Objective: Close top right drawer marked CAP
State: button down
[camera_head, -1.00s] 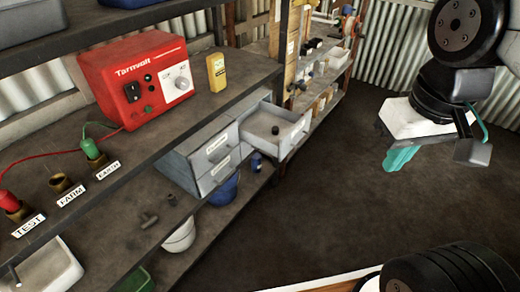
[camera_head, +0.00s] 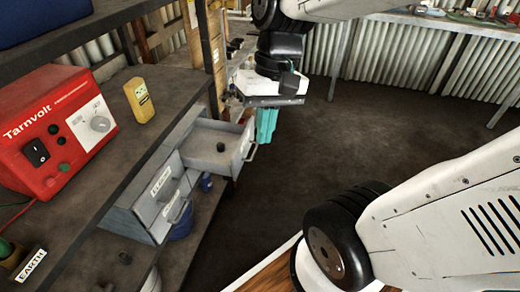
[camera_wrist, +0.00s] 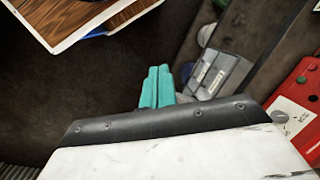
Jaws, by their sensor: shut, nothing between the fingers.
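The grey drawer cabinet (camera_head: 129,208) stands on the shelf below the bench top. Its top right drawer (camera_head: 205,162) is pulled out, with a small dark round item (camera_head: 220,147) inside and a handle on its front. The label on that front cannot be read from here. My gripper (camera_head: 266,124), with teal fingers, is shut and empty. It appears just beyond the drawer front, to its right in the head view, apart from it.
A shelf post (camera_head: 212,60) rises behind the drawer. The dark floor (camera_head: 340,140) to the right is clear.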

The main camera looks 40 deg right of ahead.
jog(key=w+d+f+m+t+y, duration=0.3)
jog(key=w+d+f+m+y, duration=0.6)
jog(key=w+d+f+m, duration=0.3)
jog(key=d+f+m+t+h, duration=0.1)
jog(key=d+f+m+t, duration=0.5)
jog(key=f, duration=0.4)
jog(key=d+f+m+t+h, duration=0.1)
jog(key=d+f+m+t, duration=0.3)
jog(key=d+f+m, duration=0.5)
jog(key=w+a+f+n, duration=0.1)
jog(key=w+a+f, duration=0.3)
jog(key=w+a, duration=0.5)
jog(key=shift+w+n, duration=0.4)
jog(key=shift+w, duration=0.65)
